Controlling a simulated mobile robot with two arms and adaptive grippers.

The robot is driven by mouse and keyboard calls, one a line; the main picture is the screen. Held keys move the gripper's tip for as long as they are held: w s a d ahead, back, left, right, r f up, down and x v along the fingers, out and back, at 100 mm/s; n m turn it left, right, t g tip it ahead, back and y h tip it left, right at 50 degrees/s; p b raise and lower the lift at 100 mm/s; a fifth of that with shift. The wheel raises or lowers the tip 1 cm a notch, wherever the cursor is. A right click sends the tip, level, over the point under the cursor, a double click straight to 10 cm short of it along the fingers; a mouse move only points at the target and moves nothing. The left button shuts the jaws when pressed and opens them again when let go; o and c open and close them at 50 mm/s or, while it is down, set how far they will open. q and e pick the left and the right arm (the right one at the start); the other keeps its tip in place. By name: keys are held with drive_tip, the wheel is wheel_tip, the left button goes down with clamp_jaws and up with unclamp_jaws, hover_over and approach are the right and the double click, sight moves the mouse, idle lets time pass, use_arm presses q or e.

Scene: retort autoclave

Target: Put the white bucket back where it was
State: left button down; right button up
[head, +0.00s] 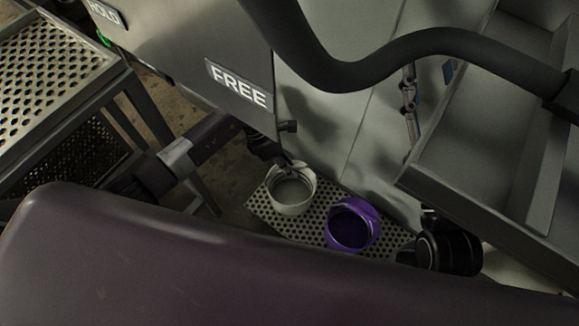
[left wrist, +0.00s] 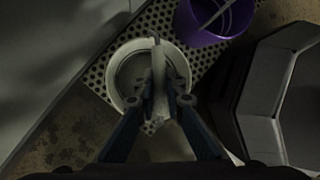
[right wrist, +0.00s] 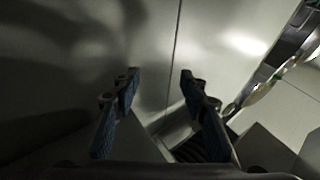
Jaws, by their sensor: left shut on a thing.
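The white bucket (head: 291,208) is upright at the left end of a perforated shelf (head: 300,229), left of a purple bucket (head: 353,229). My left gripper (head: 287,163) is at the white bucket's far rim. In the left wrist view, the gripper (left wrist: 162,92) is shut on a pale upright strip, seemingly the handle, over the white bucket (left wrist: 118,93). I cannot tell whether the bucket's base touches the shelf. My right gripper (right wrist: 160,76) is open and empty before a pale panel.
The purple bucket also shows in the left wrist view (left wrist: 225,22), close to the white one. A metal panel marked FREE (head: 238,84) overhangs the shelf's left. A perforated table (head: 45,75) stands at left. A grey trough (head: 490,140) is at right.

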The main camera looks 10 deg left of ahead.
use_arm(q)
drive_tip(key=c, duration=2)
unclamp_jaws()
